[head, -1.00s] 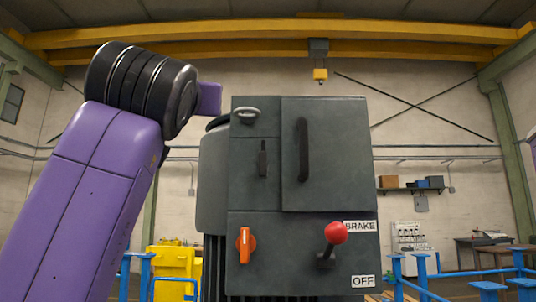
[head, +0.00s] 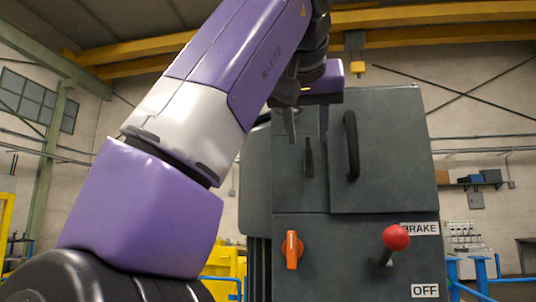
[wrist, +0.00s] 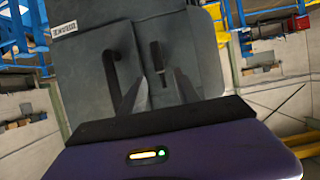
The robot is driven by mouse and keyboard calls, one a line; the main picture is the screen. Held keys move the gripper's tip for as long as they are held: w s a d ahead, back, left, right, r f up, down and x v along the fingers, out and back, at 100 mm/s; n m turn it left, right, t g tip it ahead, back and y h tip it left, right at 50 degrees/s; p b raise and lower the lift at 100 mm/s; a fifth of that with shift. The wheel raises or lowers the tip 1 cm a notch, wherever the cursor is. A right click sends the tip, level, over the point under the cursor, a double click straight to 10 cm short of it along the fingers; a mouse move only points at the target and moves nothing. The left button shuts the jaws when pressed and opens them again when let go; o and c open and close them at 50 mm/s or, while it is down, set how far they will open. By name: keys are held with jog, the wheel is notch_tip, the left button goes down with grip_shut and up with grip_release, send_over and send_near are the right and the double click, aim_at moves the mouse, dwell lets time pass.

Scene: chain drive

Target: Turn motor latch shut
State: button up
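The dark grey motor cabinet (head: 350,225) stands in front of me. A short black latch handle (head: 309,158) sits upright on its upper left panel, left of a long black door handle (head: 351,146). In the wrist view, which looks turned over, the short latch (wrist: 157,57) lies right of the long handle (wrist: 111,58). My gripper (wrist: 159,88) is open and empty, its two fingers apart and pointing at the panel around the short latch's position. Contact cannot be told. The ring at the panel's top is hidden behind my arm in the head view.
Below the panel are an orange rotary handle (head: 292,250) and a red-knobbed lever (head: 396,238) between the BRAKE and OFF labels. Blue railings (head: 470,268) stand at the lower right. My arm covers much of the left side.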

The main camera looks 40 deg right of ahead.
aim_at(308, 148)
jog(key=shift+p+x, duration=0.75)
jog(key=shift+x, duration=2.4)
grip_shut()
